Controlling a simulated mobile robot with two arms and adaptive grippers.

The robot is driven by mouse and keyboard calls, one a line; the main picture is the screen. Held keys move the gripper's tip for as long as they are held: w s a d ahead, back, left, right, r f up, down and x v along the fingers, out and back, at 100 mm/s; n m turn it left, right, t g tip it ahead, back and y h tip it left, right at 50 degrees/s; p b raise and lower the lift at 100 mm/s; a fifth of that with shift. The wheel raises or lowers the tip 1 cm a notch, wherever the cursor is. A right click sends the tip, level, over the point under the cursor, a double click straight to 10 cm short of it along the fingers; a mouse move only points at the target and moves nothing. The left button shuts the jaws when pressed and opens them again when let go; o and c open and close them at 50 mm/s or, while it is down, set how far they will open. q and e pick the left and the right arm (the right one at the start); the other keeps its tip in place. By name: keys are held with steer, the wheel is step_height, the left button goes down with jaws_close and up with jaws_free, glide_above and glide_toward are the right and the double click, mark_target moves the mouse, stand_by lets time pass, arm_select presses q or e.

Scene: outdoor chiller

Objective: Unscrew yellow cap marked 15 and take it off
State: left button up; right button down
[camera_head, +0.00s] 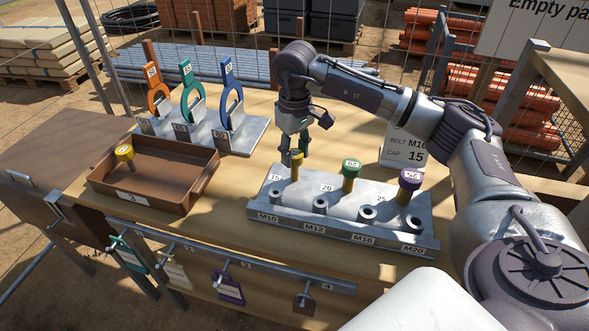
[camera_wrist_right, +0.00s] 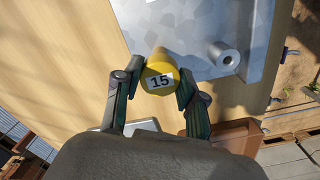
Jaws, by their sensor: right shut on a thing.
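The yellow cap marked 15 (camera_head: 297,156) is on the threaded yellow post at the left end of the grey metal block (camera_head: 262,199), beside the label 15. It also shows in the right wrist view (camera_wrist_right: 160,74), label facing the camera. My right gripper (camera_head: 293,157) reaches down over the block's left end, its fingers shut on the cap from both sides. In the wrist view the cap sits between the two fingertips (camera_wrist_right: 159,83). Whether the cap has risen on its post is hard to tell. My left gripper is not in view.
A green cap (camera_head: 351,166) and a purple cap (camera_head: 410,178) stand on posts to the right. A brown tray (camera_head: 160,199) at left holds a yellow-headed piece (camera_head: 124,153). Behind it a rack (camera_head: 247,136) holds orange, teal and blue wrenches. A sign (camera_head: 405,152) reads cap 15.

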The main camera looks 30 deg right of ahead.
steer(key=shift+f+n, duration=0.15)
steer(key=shift+n, duration=1.45)
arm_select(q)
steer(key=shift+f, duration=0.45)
arm_select(e)
steer(key=c, duration=0.6)
jaws_free()
steer(key=shift+o, duration=0.5)
